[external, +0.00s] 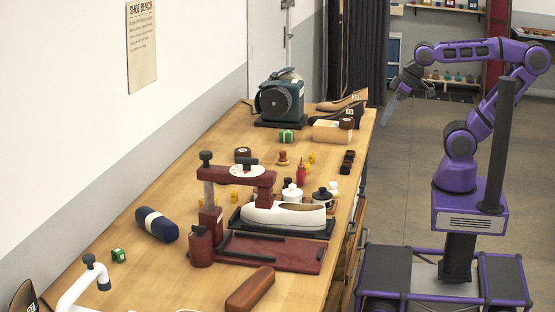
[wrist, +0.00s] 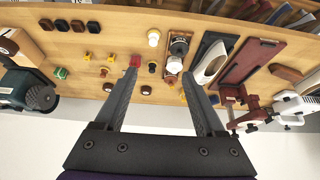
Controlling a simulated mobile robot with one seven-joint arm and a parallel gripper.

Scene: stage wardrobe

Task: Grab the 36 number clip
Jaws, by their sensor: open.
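Several small yellow pieces that look like number clips lie on the wooden bench. In the wrist view yellow pieces show left of the fingers (wrist: 103,72). Their numbers are too small to read, so I cannot tell which is 36. My gripper (external: 397,91) is off the bench's right side, above the floor, apart from everything. In the wrist view its two fingers (wrist: 160,74) are spread with nothing held between them.
The bench (external: 190,268) also holds a dark red press (external: 243,177), a white shoe (external: 283,215), a grinder-like machine (external: 280,98), a navy roll (external: 156,224), bottles and a brown block (external: 250,289). The floor (external: 400,190) between bench and my base is clear.

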